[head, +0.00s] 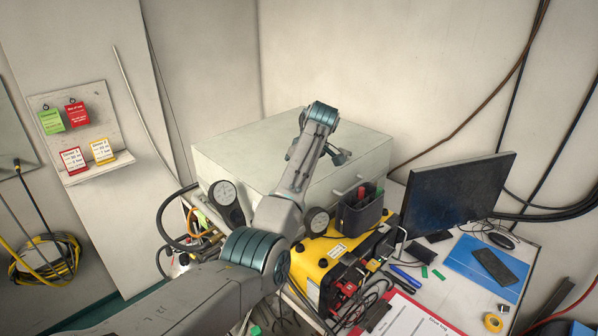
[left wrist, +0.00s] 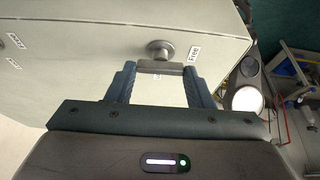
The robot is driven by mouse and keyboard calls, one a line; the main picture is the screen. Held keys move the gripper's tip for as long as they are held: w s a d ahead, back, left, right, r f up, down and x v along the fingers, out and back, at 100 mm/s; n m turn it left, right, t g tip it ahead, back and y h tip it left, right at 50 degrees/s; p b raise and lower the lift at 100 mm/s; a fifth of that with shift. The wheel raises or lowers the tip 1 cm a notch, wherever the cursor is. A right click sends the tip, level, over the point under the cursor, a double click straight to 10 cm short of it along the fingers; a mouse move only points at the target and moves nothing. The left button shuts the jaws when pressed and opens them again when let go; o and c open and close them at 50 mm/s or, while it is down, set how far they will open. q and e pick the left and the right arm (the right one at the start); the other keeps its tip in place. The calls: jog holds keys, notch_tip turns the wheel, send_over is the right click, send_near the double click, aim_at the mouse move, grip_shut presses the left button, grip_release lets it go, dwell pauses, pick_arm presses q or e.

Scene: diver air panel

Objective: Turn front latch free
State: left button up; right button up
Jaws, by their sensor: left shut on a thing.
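The front latch (left wrist: 160,50) is a round grey knob with a short bar on the face of a pale box (left wrist: 90,20). In the left wrist view my left gripper (left wrist: 162,72) has its two blue fingers at either end of the bar and is shut on it. In the head view the pale box (head: 240,150) stands at the back. My left arm reaches over its front, and its gripper (head: 335,155) is partly hidden by my arm, as is the latch. My right gripper is not in view.
Round gauges (head: 226,193) stand by the box's front. A yellow case (head: 318,262), a dark pen holder (head: 361,212) and a monitor (head: 455,193) are to the right. Cables lie around the case. A tag board (head: 88,120) hangs at left.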

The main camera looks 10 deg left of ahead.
pick_arm(q)
jog(key=o, duration=1)
jog(key=b+v, duration=0.5)
jog(key=v, duration=0.6)
jog(key=shift+d+f, duration=0.1)
